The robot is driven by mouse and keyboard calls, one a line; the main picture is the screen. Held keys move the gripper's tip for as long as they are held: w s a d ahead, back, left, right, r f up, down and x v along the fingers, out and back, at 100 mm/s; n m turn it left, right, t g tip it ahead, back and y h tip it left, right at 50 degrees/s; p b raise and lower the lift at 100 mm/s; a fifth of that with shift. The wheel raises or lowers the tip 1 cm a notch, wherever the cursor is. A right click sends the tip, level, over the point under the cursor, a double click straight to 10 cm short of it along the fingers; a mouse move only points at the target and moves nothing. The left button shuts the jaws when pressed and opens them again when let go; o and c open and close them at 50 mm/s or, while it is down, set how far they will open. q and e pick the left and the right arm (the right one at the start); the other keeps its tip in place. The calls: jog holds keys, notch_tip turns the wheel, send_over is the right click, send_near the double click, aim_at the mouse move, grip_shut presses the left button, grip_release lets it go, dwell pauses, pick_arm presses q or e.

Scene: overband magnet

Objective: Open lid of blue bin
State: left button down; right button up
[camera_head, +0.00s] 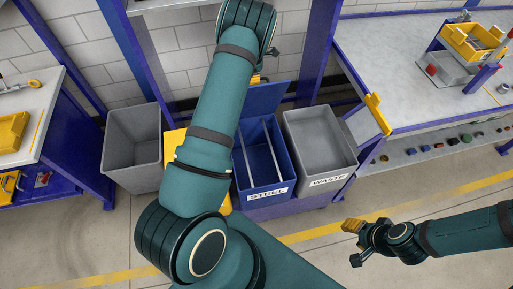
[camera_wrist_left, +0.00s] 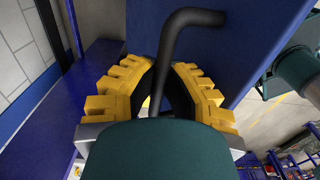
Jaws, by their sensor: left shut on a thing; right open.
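The blue bin (camera_head: 263,183), labelled STEEL, stands between other bins. Its blue lid (camera_head: 264,98) is raised at the back edge, and the inside shows with a light bar across it. My left gripper (camera_wrist_left: 160,88) is shut on a black bent handle (camera_wrist_left: 170,45) in the left wrist view, with the blue lid (camera_wrist_left: 245,35) behind it. In the head view my left arm hides most of this gripper; only a bit of yellow finger shows beside the lid. My right gripper (camera_head: 353,241) is open and empty above the floor at lower right, apart from the bins.
A grey WASTE bin (camera_head: 318,137) stands right of the blue bin, a grey bin (camera_head: 133,146) at left. A yellow bin (camera_head: 174,146) is partly behind my left arm. Blue posts (camera_head: 318,50) rise behind. Workbenches flank both sides; the floor in front is clear.

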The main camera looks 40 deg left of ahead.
pick_arm(q)
jog(key=shift+w+a+r, duration=0.2)
jog(key=shift+w+a, duration=0.1)
jog(key=shift+a, duration=0.1)
jog(key=shift+w+a, duration=0.2)
jog(key=c, duration=1)
grip_release()
jog(key=shift+r, duration=0.1)
notch_tip(320, 180, up, 8)
jog(key=p, duration=0.1)
jog(key=shift+p, duration=0.4)
